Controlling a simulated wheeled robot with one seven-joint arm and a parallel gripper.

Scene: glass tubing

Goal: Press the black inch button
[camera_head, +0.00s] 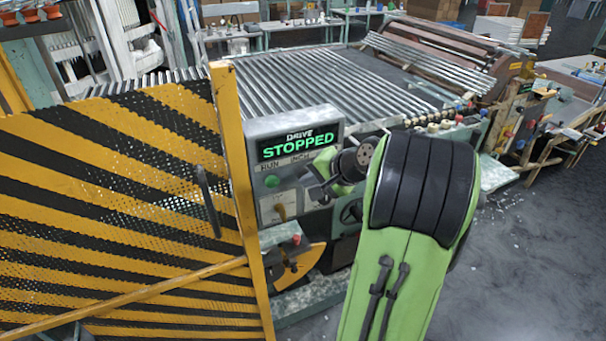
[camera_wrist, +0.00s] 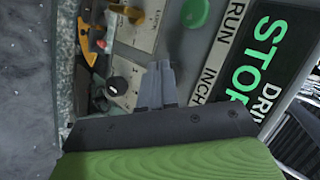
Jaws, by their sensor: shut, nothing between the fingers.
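The grey control panel (camera_head: 258,138) carries a lit display (camera_head: 300,145) reading DRIVE STOPPED, with RUN and INCH labels under it. The INCH label (camera_wrist: 208,78) shows in the wrist view beside my fingers. The black inch button itself is not visible; my gripper covers the panel area beneath that label. My gripper (camera_head: 318,190) is shut and empty, in front of the panel's right part. In the wrist view its fingertips (camera_wrist: 160,68) point at the panel next to the INCH label. I cannot tell whether they touch it.
A green button (camera_head: 272,181) sits under RUN and also shows in the wrist view (camera_wrist: 195,13). A black round knob (camera_wrist: 117,85) is lower on the panel. A yellow-black striped mesh gate (camera_head: 130,200) stands close on the left. Glass tubes (camera_head: 330,85) lie behind.

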